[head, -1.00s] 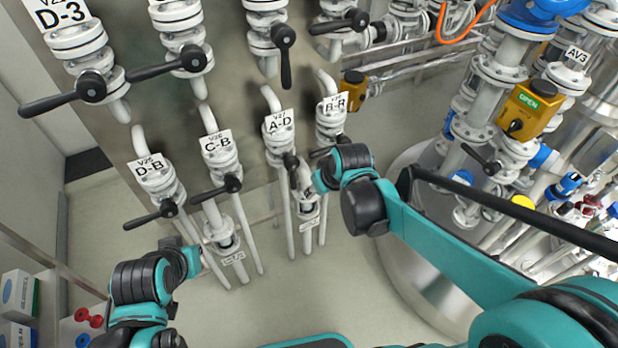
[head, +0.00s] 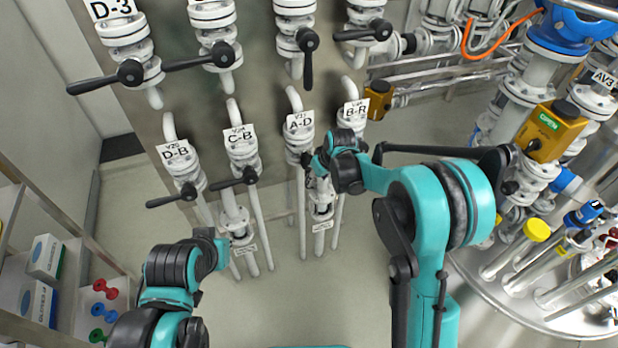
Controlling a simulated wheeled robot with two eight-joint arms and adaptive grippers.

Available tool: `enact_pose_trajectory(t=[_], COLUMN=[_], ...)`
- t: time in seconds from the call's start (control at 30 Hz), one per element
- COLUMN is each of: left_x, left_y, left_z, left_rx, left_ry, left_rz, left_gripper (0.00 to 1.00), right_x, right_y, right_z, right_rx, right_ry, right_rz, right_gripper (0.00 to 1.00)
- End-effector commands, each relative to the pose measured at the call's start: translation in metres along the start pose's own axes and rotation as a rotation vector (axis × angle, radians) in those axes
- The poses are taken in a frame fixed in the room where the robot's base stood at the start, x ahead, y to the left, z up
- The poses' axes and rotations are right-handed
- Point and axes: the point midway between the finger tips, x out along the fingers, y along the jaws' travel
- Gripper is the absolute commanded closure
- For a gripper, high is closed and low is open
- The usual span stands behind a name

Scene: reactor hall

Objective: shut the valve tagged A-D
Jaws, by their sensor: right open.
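The valve tagged A-D (head: 298,143) is a white flanged valve on a vertical pipe in the head view, in the lower row between C-B and B-R. Its black lever (head: 305,160) hangs roughly downward, partly hidden by my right gripper. My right gripper (head: 313,163) is open and comes in from the right at the lever; I cannot tell whether it touches. My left gripper (head: 222,238) is low at the left, in front of the pipes below C-B, away from the A-D valve; its jaws are not clear.
Valve C-B (head: 243,155) stands left of A-D with its lever sideways, and D-B (head: 186,178) further left. Valve B-R (head: 352,122) is close on the right, partly behind my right wrist. An upper row of levers hangs above. Open floor lies below.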

Motion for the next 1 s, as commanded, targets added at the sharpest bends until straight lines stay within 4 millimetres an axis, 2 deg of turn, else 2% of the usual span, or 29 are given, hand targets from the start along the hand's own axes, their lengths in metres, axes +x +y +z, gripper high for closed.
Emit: enact_pose_trajectory(t=[0.17, 0.23, 0.4, 0.6, 0.83, 0.9, 1.0], left_x=[0.008, 0.013, 0.019, 0.021, 0.021, 0.021, 0.021], left_y=[0.0, 0.0, 0.0, 0.0, 0.0, 0.0, 0.0], left_z=[0.006, 0.009, 0.014, 0.015, 0.015, 0.015, 0.015], left_rx=[0.0, 0.0, 0.0, 0.0, 0.0, 0.0, 0.0], left_ry=[0.0, 0.0, 0.0, 0.0, 0.0, 0.0, 0.0], left_rz=[0.0, 0.0, 0.0, 0.0, 0.0, 0.0, 0.0], left_gripper=[1.0, 1.0, 1.0, 1.0, 1.0, 1.0, 1.0], right_x=[0.018, 0.034, 0.056, 0.064, 0.064, 0.064, 0.064], right_y=[-0.001, 0.0, 0.0, 0.0, 0.0, 0.0, 0.0], right_z=[-0.037, -0.034, -0.034, -0.034, -0.034, -0.034, -0.034], right_rx=[-0.002, 0.0, 0.0, 0.0, 0.0, 0.0, 0.0], right_ry=[0.0, 0.0, 0.0, 0.0, 0.0, 0.0, 0.0], right_rz=[0.0, 0.001, 0.001, 0.001, 0.001, 0.001, 0.001], right_gripper=[0.6, 0.6, 0.6, 0.6, 0.6, 0.78, 1.0])
